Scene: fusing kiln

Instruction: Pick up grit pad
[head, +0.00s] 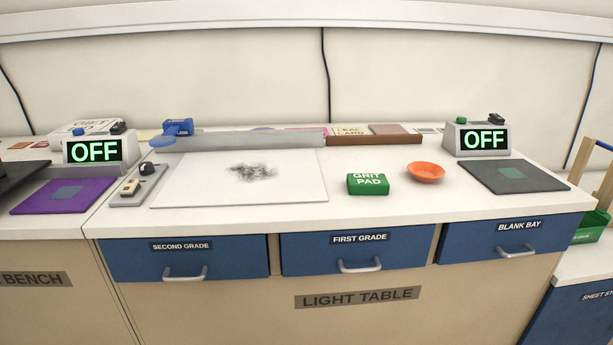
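The grit pad (368,184) is a small green block with white "GRIT PAD" lettering on its top and front. It sits flat on the white top of the light table (420,205), near the front edge. It stands between a white panel with dark smudges and an orange bowl, touching neither. All of it that faces the camera is in plain view. My gripper is not in the head view.
The white panel (190,190) lies left of the pad. The orange bowl (426,172) stands close on the right. A dark mat (540,178) lies further right. A brown bar (374,139) runs behind. Blue drawers with handles (359,266) are below; the counter before the pad is clear.

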